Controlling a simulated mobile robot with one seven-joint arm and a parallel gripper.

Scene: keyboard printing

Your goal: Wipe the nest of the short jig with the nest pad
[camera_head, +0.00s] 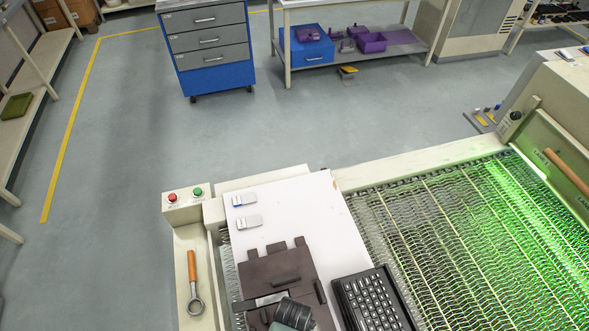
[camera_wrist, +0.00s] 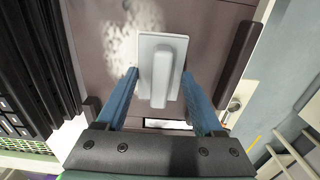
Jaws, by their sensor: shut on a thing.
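My gripper (camera_wrist: 160,75) has two blue fingers, seen in the wrist view, and is shut on the nest pad (camera_wrist: 160,85), a light grey plate with a raised bar handle. The fingertips lie along the pad's two sides. Below it is the brown jig (camera_wrist: 215,20), with a pale speckled patch (camera_wrist: 118,38) on its surface beside the pad. I cannot tell whether the pad touches the surface. In the head view the jig (camera_head: 280,272) lies on a white board, partly hidden by my dark gripper (camera_head: 292,314); the pad cannot be made out there.
A black keyboard (camera_head: 372,298) lies right of the jig. Two small grey-white items (camera_head: 248,221) lie on the white board (camera_head: 310,205) behind it. A wooden-handled tool (camera_head: 193,275) lies at left, below a red and green button box (camera_head: 187,205). A green-lit mesh conveyor (camera_head: 470,230) is at right.

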